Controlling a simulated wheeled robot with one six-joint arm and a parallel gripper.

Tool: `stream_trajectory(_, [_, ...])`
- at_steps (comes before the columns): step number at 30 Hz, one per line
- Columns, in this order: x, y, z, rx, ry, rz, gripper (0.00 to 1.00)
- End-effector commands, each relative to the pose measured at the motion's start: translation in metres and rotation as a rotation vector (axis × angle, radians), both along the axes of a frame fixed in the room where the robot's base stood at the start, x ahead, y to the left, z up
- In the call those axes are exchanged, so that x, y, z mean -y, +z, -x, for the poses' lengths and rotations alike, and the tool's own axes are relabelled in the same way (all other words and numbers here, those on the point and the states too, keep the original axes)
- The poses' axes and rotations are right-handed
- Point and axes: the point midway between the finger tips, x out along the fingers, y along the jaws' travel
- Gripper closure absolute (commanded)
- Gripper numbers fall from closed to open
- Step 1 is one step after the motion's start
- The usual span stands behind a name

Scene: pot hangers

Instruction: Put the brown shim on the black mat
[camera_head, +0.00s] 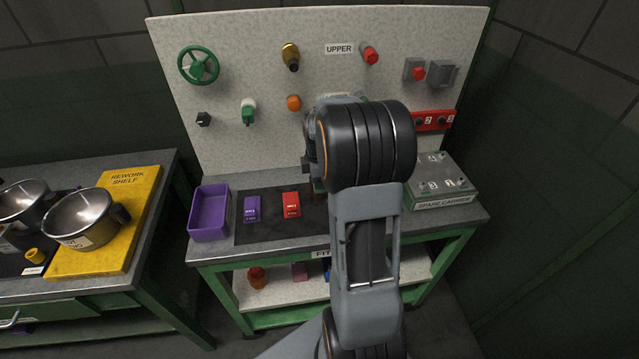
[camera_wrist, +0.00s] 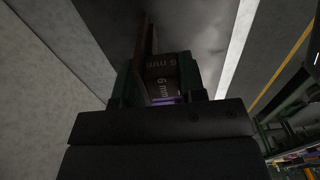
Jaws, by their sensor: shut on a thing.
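The brown shim (camera_wrist: 163,68) is between the jaws of my gripper (camera_wrist: 160,88) in the wrist view, with white "6 mm" lettering on its face. My gripper is shut on it. In the head view my own arm hides most of the gripper and the shim, above the bench's back part. The black mat (camera_head: 262,233) lies on the bench, partly hidden by my arm. A purple shim (camera_head: 252,209) and a red shim (camera_head: 291,204) lie apart on it.
A purple tray (camera_head: 209,229) stands left of the mat. A grey spare carrier (camera_head: 438,185) stands at the right of the bench. The upright panel (camera_head: 225,120) behind carries a green wheel (camera_head: 198,65) and several knobs. Bare mat shows in front of the shims.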

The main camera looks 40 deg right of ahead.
Motion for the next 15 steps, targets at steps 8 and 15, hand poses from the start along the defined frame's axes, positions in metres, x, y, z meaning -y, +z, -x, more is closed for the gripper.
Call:
stream_trajectory(8, [-0.0001, -0.0115, 0.0006, 0.000, 0.000, 0.000, 0.99])
stream_trajectory(15, [-0.0001, -0.0138, 0.0006, 0.000, 0.001, 0.000, 0.99])
